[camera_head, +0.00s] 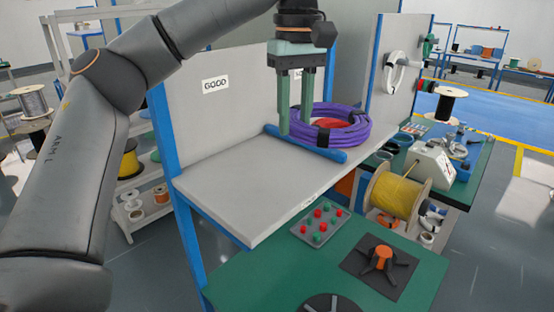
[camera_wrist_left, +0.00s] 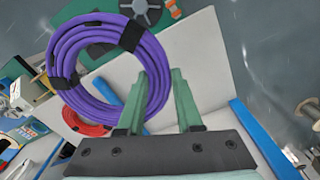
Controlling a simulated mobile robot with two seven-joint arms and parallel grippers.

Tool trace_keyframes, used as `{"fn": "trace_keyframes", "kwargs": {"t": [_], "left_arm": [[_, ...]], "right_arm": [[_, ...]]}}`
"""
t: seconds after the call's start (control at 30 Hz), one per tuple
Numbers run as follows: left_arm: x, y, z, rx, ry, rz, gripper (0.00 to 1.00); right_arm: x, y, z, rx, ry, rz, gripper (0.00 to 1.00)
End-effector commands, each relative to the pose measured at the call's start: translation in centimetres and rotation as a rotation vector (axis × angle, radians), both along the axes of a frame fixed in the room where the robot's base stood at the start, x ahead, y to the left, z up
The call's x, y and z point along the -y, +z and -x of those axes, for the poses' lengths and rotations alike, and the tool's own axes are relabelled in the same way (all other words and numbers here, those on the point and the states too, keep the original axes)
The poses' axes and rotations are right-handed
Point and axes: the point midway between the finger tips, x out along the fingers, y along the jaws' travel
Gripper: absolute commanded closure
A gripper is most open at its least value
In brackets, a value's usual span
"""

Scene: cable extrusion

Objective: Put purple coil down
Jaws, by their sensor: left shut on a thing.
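The purple coil (camera_head: 350,134), bound with black straps, is at the right part of the grey shelf, by the blue divider bar (camera_head: 318,149). My left gripper (camera_head: 296,118) points down at the coil's left side and is shut on it. In the left wrist view the coil (camera_wrist_left: 68,45) lies left of the fingers (camera_wrist_left: 166,72), its edge partly hidden by one finger. A red coil (camera_head: 326,122) shows through its ring; it also shows in the left wrist view (camera_wrist_left: 82,123). I cannot tell whether the purple coil rests on it. My right gripper is out of view.
The shelf's left section (camera_head: 240,185), under the GOOD sign (camera_head: 215,84), is empty. A second sign is partly hidden by my gripper. A white coil (camera_head: 396,72) hangs on the right panel. A green table (camera_head: 300,268) with a button box (camera_head: 320,224) stands below.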

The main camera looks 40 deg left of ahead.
Motion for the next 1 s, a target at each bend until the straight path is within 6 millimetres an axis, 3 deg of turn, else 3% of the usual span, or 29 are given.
{"fn": "trace_keyframes", "kwargs": {"t": [0.17, 0.5, 0.73, 1.0], "left_arm": [[-1.6, -0.6, 0.3, 0.0, 0.007, 0.002, 1.0], [-9.6, -4.3, 1.7, -0.001, 0.008, 0.003, 1.0], [-12.3, -8.2, 2.2, -0.002, 0.003, 0.002, 1.0], [-13.5, -9.5, 2.4, 0.002, 0.001, 0.001, 1.0]], "right_arm": [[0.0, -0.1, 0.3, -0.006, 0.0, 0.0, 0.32], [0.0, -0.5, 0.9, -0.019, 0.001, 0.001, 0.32], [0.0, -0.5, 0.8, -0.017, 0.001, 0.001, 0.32], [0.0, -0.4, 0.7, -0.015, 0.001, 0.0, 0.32]]}}
